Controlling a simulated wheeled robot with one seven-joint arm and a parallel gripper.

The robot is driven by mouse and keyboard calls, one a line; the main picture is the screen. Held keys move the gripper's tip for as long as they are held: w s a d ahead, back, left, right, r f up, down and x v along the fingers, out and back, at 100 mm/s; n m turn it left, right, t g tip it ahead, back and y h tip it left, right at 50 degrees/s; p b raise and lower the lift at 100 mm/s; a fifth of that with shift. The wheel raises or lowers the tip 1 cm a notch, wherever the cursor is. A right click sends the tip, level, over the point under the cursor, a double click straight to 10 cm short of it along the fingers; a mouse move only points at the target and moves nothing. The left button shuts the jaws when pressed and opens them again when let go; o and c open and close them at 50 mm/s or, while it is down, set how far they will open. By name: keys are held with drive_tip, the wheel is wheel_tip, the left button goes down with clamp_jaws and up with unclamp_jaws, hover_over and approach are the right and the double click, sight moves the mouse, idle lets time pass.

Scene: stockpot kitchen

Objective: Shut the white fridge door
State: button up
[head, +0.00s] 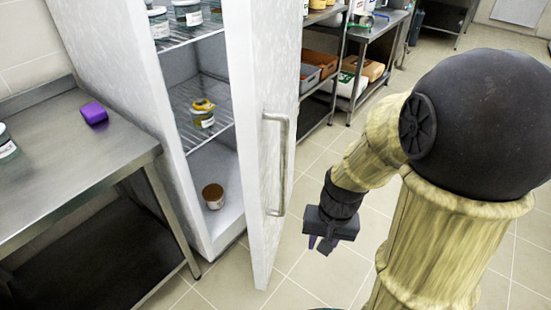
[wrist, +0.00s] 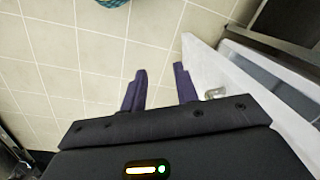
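The white fridge (head: 110,65) stands left of centre in the head view. Its white door (head: 262,70) is ajar, with the interior shelves showing through the gap. A vertical metal handle (head: 283,165) is on the door's outer face. My gripper (head: 322,246) is to the right of the door, apart from the handle, pointing down over the floor. In the wrist view my gripper (wrist: 160,85) shows two purple fingers spread apart with only floor between them. The door (wrist: 205,62) is right of the fingers there, with part of the metal handle (wrist: 215,93) beside it.
Jars and a yellow-lidded container (head: 203,113) sit inside the fridge. A steel table (head: 75,160) with a purple block (head: 94,113) stands at left. Steel shelving (head: 345,25) with bins is behind. Tiled floor (head: 310,275) is clear around the door's lower edge.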

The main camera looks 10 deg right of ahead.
drive_tip(key=shift+s+f+m+g+y, duration=0.2)
drive_tip(key=shift+m+g+y, duration=0.2)
drive_tip(key=shift+m, duration=0.2)
drive_tip(key=shift+s+f+m+g+y, duration=0.2)
drive_tip(key=shift+m+g+y, duration=0.2)
drive_tip(key=shift+m, duration=0.2)
drive_tip(key=c, duration=0.4)
drive_tip(key=shift+s+a+m+g+y+p, duration=0.1)
drive_tip(key=shift+a+m+g+y+p, duration=0.15)
drive_tip(key=shift+m+y, duration=0.25)
drive_tip(key=shift+a+m+g+y+p, duration=0.1)
drive_tip(key=shift+m+g+y+p, duration=0.15)
drive_tip(key=shift+m, duration=0.35)
clamp_jaws()
drive_tip(key=w+d+r+m+t+y+p, duration=0.1)
drive_tip(key=w+d+r+m+t+y, duration=0.1)
drive_tip(key=w+r+m+t+y, duration=0.1)
drive_tip(key=w+d+r+m+t+y+p, duration=0.1)
drive_tip(key=w+r+m+t+y, duration=0.3)
drive_tip(key=w+m+y, duration=0.4)
drive_tip(key=d+m+t+y, duration=0.1)
drive_tip(key=m, duration=0.2)
drive_tip(key=shift+t+y, duration=0.35)
drive_tip(key=shift+t, duration=0.05)
drive_tip(key=shift+d+r, duration=0.1)
